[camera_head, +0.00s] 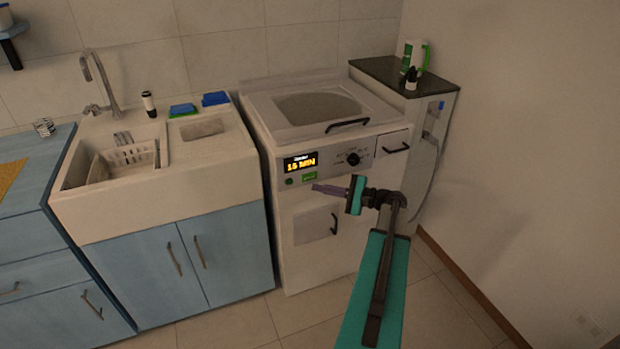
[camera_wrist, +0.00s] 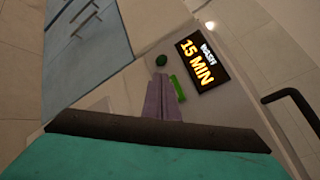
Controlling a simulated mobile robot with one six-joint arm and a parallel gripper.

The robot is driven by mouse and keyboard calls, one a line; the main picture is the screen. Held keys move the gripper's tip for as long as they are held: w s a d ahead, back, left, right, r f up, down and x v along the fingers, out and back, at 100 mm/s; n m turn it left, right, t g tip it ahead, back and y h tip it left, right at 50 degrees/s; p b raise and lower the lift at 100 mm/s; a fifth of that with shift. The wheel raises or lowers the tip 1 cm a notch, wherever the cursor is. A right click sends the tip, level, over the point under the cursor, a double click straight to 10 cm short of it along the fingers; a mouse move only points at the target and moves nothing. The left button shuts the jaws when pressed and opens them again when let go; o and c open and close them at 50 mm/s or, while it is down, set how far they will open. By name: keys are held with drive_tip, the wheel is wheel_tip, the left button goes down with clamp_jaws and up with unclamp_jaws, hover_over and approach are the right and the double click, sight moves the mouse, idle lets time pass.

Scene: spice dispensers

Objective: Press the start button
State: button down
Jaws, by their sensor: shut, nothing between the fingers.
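The white washing machine (camera_head: 330,225) has a front panel with a green rectangular button (camera_head: 309,175) and a small round dark green button (camera_head: 289,181) to its left. Which one is the start button I cannot read. My gripper (camera_head: 316,187) is shut and empty, its purple fingers pointing at the panel just below the rectangular button. I cannot tell whether the fingers touch the panel.
A lit display (camera_head: 300,162) above the buttons reads 15 MIN. A dark knob (camera_head: 353,159) and black handles (camera_head: 347,125) stick out from the machine. A sink (camera_head: 120,165) stands to the left, and a narrow dark-topped cabinet (camera_head: 385,72) to the right. The floor in front is clear.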

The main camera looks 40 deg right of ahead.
sight(304, 179)
drive_tip(key=shift+w+d, duration=0.25)
drive_tip(key=shift+w, duration=0.3)
drive_tip(key=shift+w+d, duration=0.2)
drive_tip(key=shift+w, duration=0.35)
drive_tip(key=shift+w+d, duration=0.3)
drive_tip(key=shift+w, duration=0.45)
idle(2.3)
drive_tip(key=shift+s, duration=0.1)
idle(0.3)
drive_tip(key=shift+s+a, duration=0.3)
drive_tip(key=shift+s, duration=0.35)
drive_tip(key=shift+s+a, duration=0.3)
drive_tip(key=shift+s, duration=0.45)
drive_tip(key=shift+s+a, duration=0.35)
drive_tip(key=shift+s, duration=0.45)
drive_tip(key=shift+s+a, duration=0.3)
drive_tip(key=shift+s, duration=0.45)
